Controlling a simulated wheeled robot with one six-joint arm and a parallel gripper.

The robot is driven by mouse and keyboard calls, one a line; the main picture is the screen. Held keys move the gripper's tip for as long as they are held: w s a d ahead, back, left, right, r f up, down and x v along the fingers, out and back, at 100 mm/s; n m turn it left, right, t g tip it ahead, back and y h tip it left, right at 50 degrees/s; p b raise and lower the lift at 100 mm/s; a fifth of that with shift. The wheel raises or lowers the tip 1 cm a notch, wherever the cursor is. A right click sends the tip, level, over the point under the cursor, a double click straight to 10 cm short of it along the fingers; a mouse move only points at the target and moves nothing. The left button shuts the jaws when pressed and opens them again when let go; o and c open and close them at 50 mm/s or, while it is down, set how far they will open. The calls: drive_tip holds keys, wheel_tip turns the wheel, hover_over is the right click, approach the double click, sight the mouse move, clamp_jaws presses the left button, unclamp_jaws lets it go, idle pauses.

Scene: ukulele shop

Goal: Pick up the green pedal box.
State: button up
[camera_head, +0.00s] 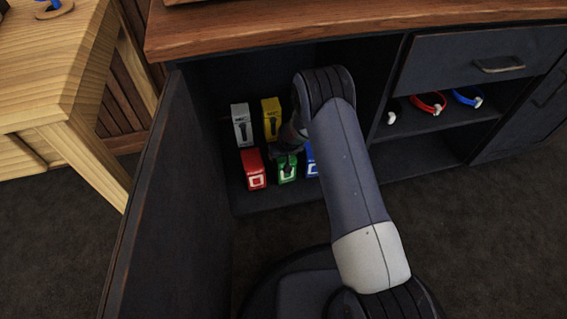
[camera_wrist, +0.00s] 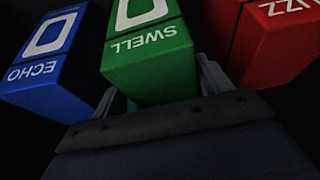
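The green pedal box (camera_head: 287,175) stands on the cabinet's lower shelf, in the front row between the red box and the blue box. In the wrist view the green box (camera_wrist: 150,65) shows the word SWELL and fills the middle. My gripper (camera_wrist: 157,88) is open, with one finger along each side of the near end of the green box. I cannot tell whether the fingers touch it. In the head view my gripper (camera_head: 287,158) reaches down at the green box and hides part of it.
The red box (camera_head: 255,170) and blue box (camera_head: 312,163) stand close on either side. Grey (camera_head: 242,127) and yellow (camera_head: 271,118) boxes stand behind. The open cabinet door (camera_head: 160,200) is at left, and the wooden counter (camera_head: 350,22) overhangs above.

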drive_tip(key=c, duration=1.4)
drive_tip(key=shift+r, duration=0.1)
